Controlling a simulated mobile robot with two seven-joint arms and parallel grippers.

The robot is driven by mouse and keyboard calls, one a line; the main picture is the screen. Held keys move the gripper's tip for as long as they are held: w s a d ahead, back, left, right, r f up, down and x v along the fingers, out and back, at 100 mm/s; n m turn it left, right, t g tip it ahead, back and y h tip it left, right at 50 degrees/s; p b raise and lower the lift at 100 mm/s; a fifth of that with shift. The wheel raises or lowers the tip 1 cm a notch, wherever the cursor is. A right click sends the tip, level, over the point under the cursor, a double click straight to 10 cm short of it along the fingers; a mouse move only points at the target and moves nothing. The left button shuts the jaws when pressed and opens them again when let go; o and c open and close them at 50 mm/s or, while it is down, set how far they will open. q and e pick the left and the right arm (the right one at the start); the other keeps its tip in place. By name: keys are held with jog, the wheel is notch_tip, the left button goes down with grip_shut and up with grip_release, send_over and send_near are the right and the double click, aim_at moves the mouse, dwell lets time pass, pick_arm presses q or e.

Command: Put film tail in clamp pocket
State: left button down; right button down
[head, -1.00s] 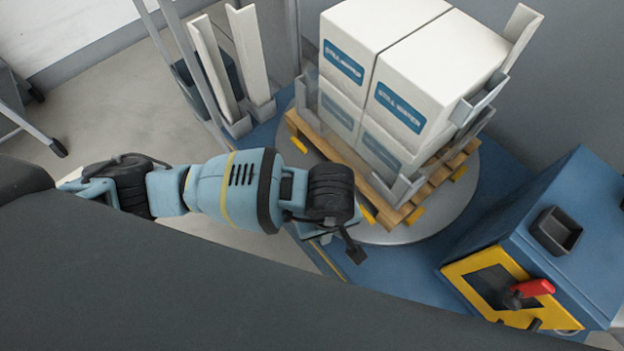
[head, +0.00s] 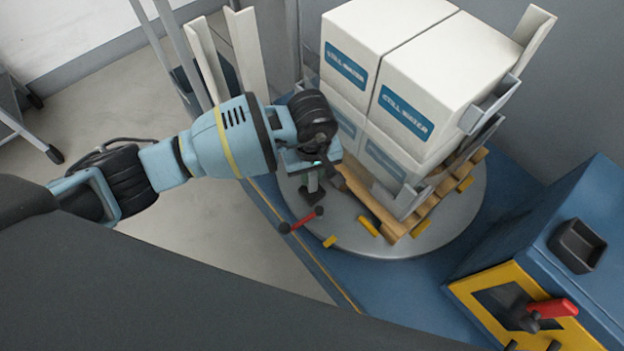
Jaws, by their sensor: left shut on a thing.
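My left gripper (head: 326,179) is above the near left part of the turntable, close to the left side of the wrapped load (head: 384,160). It is shut on the film tail, but the thin, clear film is hard to make out and the wrist partly hides the grip. A clamp with a red lever (head: 302,219) sits at the turntable's near left edge, just below the gripper in the picture. The clamp's pocket is not clearly visible beside the gripper. My right gripper is not in view.
White boxes with blue labels stand on a wooden pallet (head: 404,226) on the round grey turntable (head: 375,242). Pale corner boards (head: 247,50) stand upright behind. A blue cabinet with a yellow panel and red handle (head: 552,308) is at the lower right.

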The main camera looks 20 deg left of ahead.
aim_at(312, 183)
pick_arm(q)
jog(key=shift+f+b, duration=0.55)
jog(key=shift+f, duration=1.3)
jog(key=shift+r, duration=0.1)
jog(key=c, duration=1.7)
grip_release()
jog(key=shift+f, duration=0.2)
jog(key=shift+c, duration=0.2)
jog(key=o, duration=0.4)
jog(key=shift+o, duration=0.2)
